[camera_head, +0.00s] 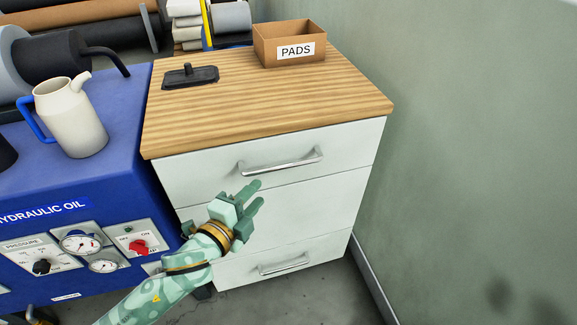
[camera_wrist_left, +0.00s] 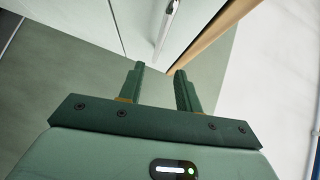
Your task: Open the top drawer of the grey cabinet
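The grey cabinet (camera_head: 345,199) has a wood-grain top and pale drawer fronts. Its top drawer (camera_head: 200,174) looks closed and carries a silver bar handle (camera_head: 281,161). My left gripper (camera_head: 258,192) is in front of the drawer fronts, a little below and left of that handle in the head view. In the left wrist view its two fingers (camera_wrist_left: 160,82) are apart with nothing between them. A silver handle (camera_wrist_left: 167,22) shows beyond the fingertips there, not touched. My right gripper is not in view.
A blue hydraulic oil unit (camera_head: 120,189) with gauges stands close at the cabinet's left, with a cream jug (camera_head: 72,118) on top. A PADS box (camera_head: 289,44) and a dark tool (camera_head: 190,77) lie on the cabinet. A green wall (camera_head: 470,150) is close at right.

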